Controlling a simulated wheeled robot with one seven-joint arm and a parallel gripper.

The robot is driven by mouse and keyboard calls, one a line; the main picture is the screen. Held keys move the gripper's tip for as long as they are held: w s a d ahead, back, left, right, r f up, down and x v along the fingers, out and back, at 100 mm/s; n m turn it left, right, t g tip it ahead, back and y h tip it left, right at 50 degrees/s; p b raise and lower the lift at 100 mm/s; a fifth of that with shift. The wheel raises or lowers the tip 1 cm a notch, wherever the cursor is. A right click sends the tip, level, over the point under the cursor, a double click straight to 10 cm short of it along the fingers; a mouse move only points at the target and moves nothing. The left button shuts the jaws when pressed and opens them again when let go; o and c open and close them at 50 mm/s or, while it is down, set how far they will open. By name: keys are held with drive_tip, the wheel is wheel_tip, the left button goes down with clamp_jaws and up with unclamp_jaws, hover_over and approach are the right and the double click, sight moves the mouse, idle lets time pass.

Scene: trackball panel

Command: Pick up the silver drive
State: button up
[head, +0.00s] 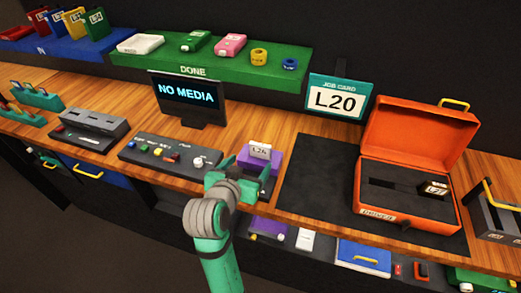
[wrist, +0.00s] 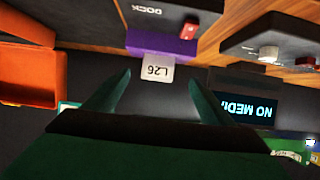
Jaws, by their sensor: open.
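A pale silver-looking drive labelled L26 (head: 260,151) stands upright in a purple holder (head: 274,162) near the bench's front edge. In the wrist view the L26 drive (wrist: 157,69) shows ahead, between the fingertips, with the purple holder (wrist: 160,44) beyond. My gripper (head: 252,172) is open and empty in front of the holder. In the wrist view my gripper (wrist: 160,80) has one finger on either side of the label. Whether the fingers overlap the drive in depth, I cannot tell. The drive's lower part is hidden in the holder.
An open orange case (head: 405,205) at right holds a dark drive with a white label (head: 436,188). A button panel (head: 170,155) and NO MEDIA screen (head: 188,97) stand left of the holder. A job card (head: 337,103) reads L20. The dark mat (head: 310,185) has bare room.

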sight(260, 151)
drive_tip(key=x, duration=0.5)
drive_tip(key=shift+w+r, duration=0.1)
drive_tip(key=shift+w, duration=0.35)
drive_tip(key=shift+d+r+x, duration=0.1)
drive_tip(key=shift+d+x, duration=0.05)
drive_tip(key=shift+x, duration=1.2)
drive_tip(key=shift+d+r+x, duration=0.1)
drive_tip(key=shift+d+x, duration=0.05)
drive_tip(key=shift+x, duration=1.2)
drive_tip(key=shift+s, duration=0.1)
drive_tip(key=c, duration=1.3)
